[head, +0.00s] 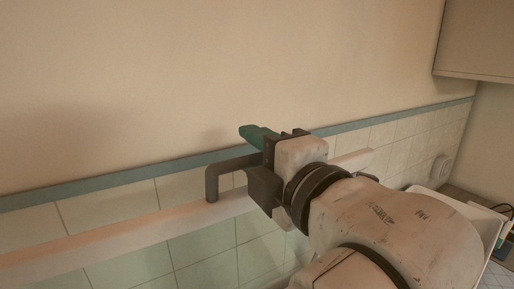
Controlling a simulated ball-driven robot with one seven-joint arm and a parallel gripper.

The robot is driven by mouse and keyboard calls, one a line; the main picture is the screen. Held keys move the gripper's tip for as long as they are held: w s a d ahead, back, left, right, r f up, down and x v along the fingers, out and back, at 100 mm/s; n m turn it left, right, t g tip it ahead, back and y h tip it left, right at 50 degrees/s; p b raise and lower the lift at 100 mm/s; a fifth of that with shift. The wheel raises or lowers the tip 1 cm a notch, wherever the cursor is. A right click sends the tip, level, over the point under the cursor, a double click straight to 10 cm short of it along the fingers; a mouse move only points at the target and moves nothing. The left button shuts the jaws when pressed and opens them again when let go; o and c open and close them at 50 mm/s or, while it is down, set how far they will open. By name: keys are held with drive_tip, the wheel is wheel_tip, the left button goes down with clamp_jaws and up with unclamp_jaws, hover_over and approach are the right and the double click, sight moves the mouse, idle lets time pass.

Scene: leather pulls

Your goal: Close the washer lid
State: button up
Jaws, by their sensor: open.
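My gripper (228,160) is in the middle of the head view, at the end of my arm, which reaches in from the lower right. Its jaws are open, with one dark bent finger and a green part beyond it. Nothing shows between them. A long pale bar (100,236) runs from the lower left up behind the gripper to the right. It may be the top edge of the raised washer lid, but I cannot tell for sure. The dark finger overlaps the bar in the picture; contact cannot be told. The washer body is not clearly visible.
A tiled wall (120,205) with a blue-green trim strip (100,183) lies behind the bar. A cabinet (478,40) hangs at the upper right. A pale panel (462,207) and a dark counter stand at the lower right, partly hidden by my arm.

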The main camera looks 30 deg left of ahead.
drive_tip(key=shift+c, duration=0.2)
clamp_jaws()
idle(0.4)
